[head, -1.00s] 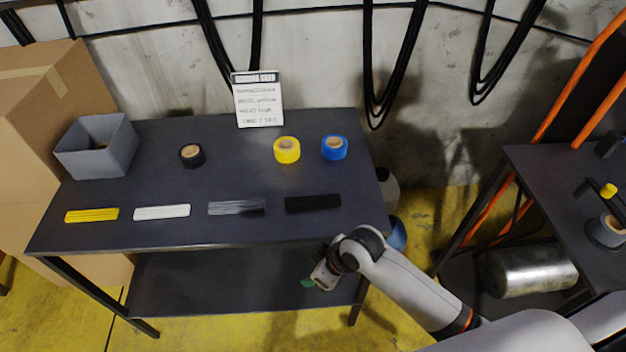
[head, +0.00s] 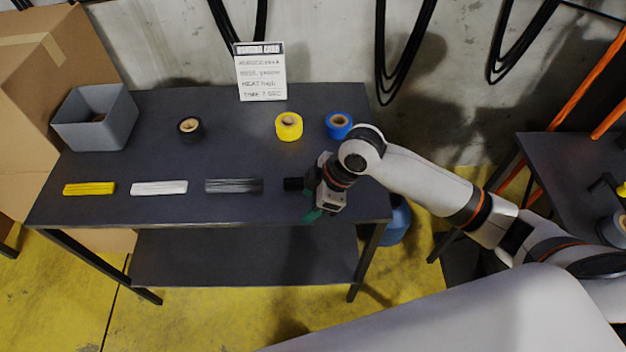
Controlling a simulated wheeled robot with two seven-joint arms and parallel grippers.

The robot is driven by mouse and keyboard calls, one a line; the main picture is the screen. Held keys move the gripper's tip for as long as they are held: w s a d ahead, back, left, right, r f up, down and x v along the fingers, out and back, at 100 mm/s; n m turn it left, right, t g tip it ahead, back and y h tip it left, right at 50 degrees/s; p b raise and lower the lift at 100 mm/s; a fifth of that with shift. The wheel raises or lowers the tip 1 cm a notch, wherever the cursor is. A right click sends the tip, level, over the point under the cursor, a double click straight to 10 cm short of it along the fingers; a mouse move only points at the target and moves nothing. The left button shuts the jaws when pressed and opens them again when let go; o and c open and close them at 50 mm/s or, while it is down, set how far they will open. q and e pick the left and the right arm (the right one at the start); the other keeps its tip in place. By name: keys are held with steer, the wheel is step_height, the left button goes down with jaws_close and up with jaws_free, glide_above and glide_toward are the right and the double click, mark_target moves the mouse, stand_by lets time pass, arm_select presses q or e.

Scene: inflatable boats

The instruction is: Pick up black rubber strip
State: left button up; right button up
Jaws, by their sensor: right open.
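The black rubber strip (head: 293,184) lies on the dark table (head: 130,214) at the right end of a row of strips. Only its left end shows; my right gripper and wrist cover the rest. My right gripper (head: 310,205) is open, over or just in front of the strip near the table's front edge. Its fingers point down and left, and whether they touch the strip cannot be told. My left gripper is not in view.
A yellow strip (head: 89,188), a white strip (head: 159,187) and a grey strip (head: 234,186) lie left. Behind stand black (head: 190,129), yellow (head: 289,126) and blue (head: 339,124) tape rolls, a grey bin (head: 120,118) and a sign (head: 261,72).

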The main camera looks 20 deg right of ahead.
steer(key=w+d+r+n, duration=0.1)
steer(key=w+d+r, duration=0.6)
steer(key=d, duration=0.2)
steer(key=shift+g, duration=0.4)
steer(key=p+x, duration=0.1)
steer(key=x, duration=0.5)
steer(key=shift+w+f, duration=0.1)
steer(key=shift+f, duration=0.05)
steer(key=shift+h, duration=0.3)
steer(key=x, duration=0.4)
steer(key=shift+s+a+p, duration=0.1)
steer(key=shift+s+p, duration=0.1)
steer(key=shift+p, duration=0.2)
steer(key=shift+w+a+f, duration=0.1)
steer(key=shift+a+f, duration=0.1)
steer(key=shift+f, duration=0.35)
steer(key=c, duration=1.1)
